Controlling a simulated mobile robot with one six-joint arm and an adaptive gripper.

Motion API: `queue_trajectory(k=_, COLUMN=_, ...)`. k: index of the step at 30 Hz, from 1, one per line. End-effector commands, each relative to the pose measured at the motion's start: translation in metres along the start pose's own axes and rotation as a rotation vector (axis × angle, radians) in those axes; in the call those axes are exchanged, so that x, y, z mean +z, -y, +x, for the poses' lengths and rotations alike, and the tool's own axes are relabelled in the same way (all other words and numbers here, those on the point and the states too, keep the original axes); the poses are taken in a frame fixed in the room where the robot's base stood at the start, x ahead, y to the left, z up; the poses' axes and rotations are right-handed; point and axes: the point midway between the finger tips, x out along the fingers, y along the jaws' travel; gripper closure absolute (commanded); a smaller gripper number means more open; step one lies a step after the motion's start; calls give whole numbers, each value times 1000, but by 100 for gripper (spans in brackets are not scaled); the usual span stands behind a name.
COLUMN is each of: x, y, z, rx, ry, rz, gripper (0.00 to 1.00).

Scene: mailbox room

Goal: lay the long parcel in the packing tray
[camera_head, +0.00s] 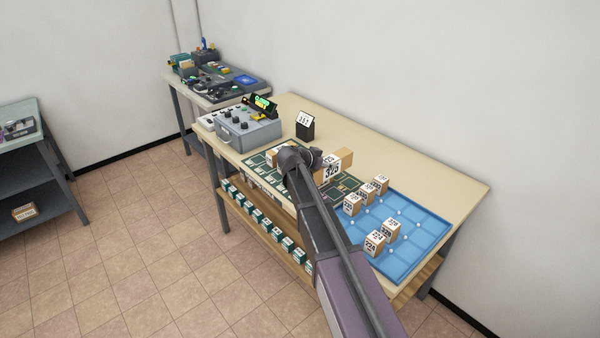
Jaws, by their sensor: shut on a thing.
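My gripper (312,158) is over the middle of the long table, mostly hidden behind my own wrist. It is shut on a light-brown parcel (344,158), which shows to the right of the wrist. A white label with black digits is on the parcel's near side. Another brown piece shows left of the wrist; I cannot tell whether it is the same parcel. The blue tray (437,238) lies at the table's right end, right of my gripper. Several small labelled boxes stand in it, and parts of it look bare. Which tray is the packing tray is not marked.
A dark green board with pale outlines (262,171) lies under and beside my gripper. A grey control box (248,130) and a small black number stand (305,125) are at the left. The table's back right (425,177) is clear. Several green-and-white boxes line the shelf below.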

Motion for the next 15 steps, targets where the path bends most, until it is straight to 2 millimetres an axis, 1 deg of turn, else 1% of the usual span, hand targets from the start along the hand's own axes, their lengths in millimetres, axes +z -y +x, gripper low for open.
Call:
queue_trajectory(k=8, x=4, y=0, z=2, rx=0, ry=-1, rz=-1, gripper=97)
queue_trajectory(k=15, x=21, y=0, z=12, rx=0, ry=-1, rz=-1, gripper=97)
